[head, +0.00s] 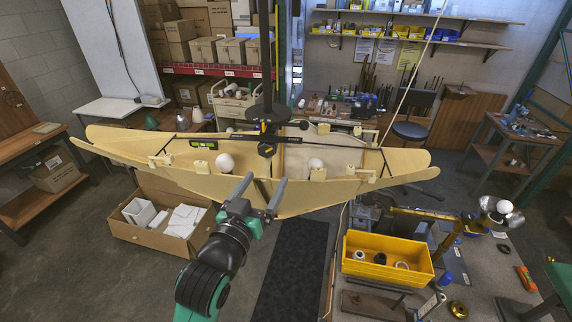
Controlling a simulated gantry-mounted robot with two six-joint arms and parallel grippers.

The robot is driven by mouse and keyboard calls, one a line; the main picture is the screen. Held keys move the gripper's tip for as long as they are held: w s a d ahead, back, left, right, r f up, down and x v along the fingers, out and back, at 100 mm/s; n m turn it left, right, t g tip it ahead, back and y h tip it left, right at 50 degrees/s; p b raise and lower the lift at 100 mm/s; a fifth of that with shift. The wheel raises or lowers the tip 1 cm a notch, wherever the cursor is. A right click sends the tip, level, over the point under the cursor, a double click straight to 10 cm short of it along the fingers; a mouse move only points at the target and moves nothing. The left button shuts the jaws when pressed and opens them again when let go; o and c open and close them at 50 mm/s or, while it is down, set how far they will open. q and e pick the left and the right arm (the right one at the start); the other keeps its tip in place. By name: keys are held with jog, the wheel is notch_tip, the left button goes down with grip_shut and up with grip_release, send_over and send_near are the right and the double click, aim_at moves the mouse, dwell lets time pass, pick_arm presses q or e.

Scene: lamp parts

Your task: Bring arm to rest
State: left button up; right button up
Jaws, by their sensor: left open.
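A large beige boat-shaped lamp (345,190) hangs in the middle of the head view, with white bulbs (225,161) (316,164) on its upper side. My left gripper (265,179) is open, in front of the lamp's near side, with its two grey fingers pointing up and apart. No object shows between the fingers. From this angle I cannot tell whether the fingers touch the lamp. My left arm comes up from the bottom edge. My right gripper is not in view.
A cardboard box (126,227) with white parts stands on the floor at left. At right, a workbench (482,262) holds a yellow bin (388,243) and a yellow-armed desk lamp (425,213). A dark mat (291,270) lies between them. Shelves and boxes line the back.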

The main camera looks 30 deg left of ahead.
pick_arm(q)
jog(key=s+d+r+m+t+h, duration=0.1)
jog(key=s+r, duration=0.4)
jog(key=r, duration=0.5)
jog(key=s+d+r+m+t+h, duration=0.2)
jog(key=s+d+r+t, duration=0.3)
jog(key=r, duration=0.6)
jog(key=s+d+r+m+t+h+p, duration=0.1)
jog(key=s+d+r+t+h, duration=0.2)
jog(key=r, duration=0.7)
jog(key=shift+s+d+r+t, duration=0.15)
jog(key=shift+s+r+t, duration=0.25)
jog(key=shift+s, duration=0.65)
